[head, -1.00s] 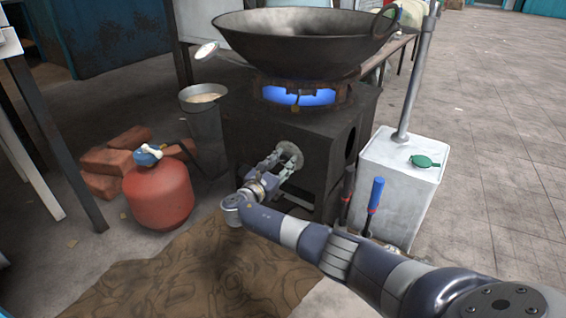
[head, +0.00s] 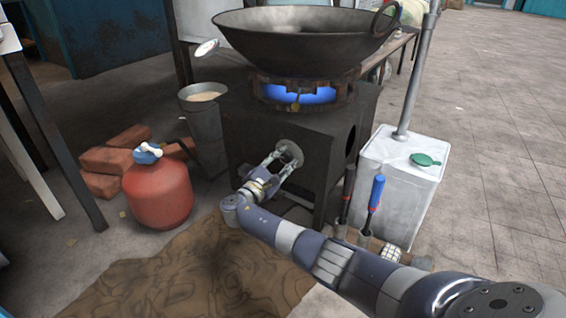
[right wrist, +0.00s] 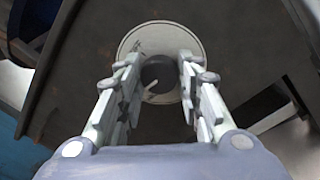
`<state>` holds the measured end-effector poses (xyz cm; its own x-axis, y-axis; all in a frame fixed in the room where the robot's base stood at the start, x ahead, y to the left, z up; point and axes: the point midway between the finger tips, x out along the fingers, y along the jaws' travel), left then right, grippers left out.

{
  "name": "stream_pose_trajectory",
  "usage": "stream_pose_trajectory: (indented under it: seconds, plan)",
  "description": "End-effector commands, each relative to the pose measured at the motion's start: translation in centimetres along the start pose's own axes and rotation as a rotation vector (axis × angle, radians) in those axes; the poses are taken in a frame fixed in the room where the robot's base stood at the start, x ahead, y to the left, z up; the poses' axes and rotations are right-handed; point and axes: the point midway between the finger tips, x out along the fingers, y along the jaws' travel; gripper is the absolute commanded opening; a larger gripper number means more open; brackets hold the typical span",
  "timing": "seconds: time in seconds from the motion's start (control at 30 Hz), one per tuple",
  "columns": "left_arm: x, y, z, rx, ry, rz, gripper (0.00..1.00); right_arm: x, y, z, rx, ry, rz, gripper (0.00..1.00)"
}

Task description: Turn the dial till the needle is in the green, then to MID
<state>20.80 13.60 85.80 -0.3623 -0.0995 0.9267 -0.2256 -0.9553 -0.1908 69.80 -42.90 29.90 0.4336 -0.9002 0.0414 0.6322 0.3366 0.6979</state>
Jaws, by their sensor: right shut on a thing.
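My right gripper (head: 280,164) reaches the front of the dark stove (head: 235,125) and is shut on the dial. In the right wrist view the dial is a dark round knob (right wrist: 158,72) on a pale round plate (right wrist: 132,42), with a light pointer mark toward the lower left. The fingers stand on both sides of the knob. A blue flame (head: 305,95) burns under the wok. My left gripper is not in view.
A red gas cylinder (head: 158,194) and bricks (head: 102,163) stand left of the stove, near a metal bucket (head: 204,125). A white canister (head: 400,185) and a blue-handled tool (head: 376,192) stand to the right. A brown mat (head: 190,270) lies in front.

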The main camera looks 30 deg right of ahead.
Motion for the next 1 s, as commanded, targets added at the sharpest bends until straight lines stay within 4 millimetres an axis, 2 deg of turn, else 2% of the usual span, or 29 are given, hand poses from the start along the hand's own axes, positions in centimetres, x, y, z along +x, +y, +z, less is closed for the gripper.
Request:
stream_pose_trajectory:
  seconds: [0.63,0.67,0.73,1.0]
  plan:
    - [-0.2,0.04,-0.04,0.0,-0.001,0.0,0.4,0.01,-0.03,0.02,0.055,-0.005,0.0,0.1]
    - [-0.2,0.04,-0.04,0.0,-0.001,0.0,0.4,0.01,-0.03,0.02,0.055,-0.005,0.0,0.4]
    - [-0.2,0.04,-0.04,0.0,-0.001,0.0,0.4,0.01,-0.03,0.01,0.054,-0.005,0.0,0.54]
    - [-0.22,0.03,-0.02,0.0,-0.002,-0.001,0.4,0.01,-0.03,0.0,0.054,-0.004,0.0,0.54]
